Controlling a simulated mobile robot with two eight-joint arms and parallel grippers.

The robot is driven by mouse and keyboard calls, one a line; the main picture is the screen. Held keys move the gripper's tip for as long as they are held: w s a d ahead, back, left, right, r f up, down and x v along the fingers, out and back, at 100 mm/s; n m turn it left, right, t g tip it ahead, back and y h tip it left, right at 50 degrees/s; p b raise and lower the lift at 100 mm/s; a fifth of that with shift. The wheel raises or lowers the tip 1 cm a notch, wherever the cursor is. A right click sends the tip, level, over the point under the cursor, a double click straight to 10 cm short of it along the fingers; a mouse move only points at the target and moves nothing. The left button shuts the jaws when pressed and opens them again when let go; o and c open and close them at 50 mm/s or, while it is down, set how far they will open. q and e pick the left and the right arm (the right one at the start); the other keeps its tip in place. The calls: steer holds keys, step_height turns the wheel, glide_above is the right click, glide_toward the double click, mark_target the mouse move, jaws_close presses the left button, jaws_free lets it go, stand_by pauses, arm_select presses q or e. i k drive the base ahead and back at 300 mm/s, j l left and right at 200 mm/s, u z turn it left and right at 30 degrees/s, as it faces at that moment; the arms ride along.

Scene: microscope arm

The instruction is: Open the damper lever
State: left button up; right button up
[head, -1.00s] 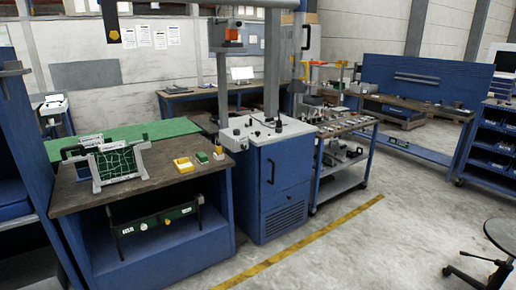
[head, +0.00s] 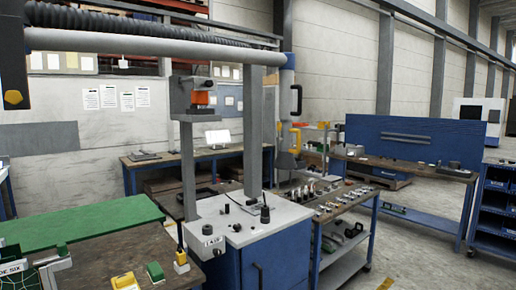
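A grey extraction pipe (head: 150,44) runs across the top of the head view and turns down at the right into a vertical tube (head: 287,80). A dark loop-shaped handle (head: 297,100) sits on the right side of this tube. A small yellow part (head: 295,138) is just below it, above a grey hood (head: 288,161). I cannot tell for sure which of these is the damper lever, or whether it is open. Neither of my grippers is in view.
A blue cabinet with a light top (head: 250,232) stands below the pipe, with grey posts rising from it. A parts cart (head: 325,215) is at its right. Floor (head: 430,262) is clear at right.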

mark_target(279, 140)
steer(key=i+j+z, duration=0.2)
steer(key=i, duration=0.3)
steer(key=i+u, duration=0.15)
steer(key=u, duration=0.45)
steer(key=i+l+u, duration=0.65)
steer(key=i+l, duration=0.2)
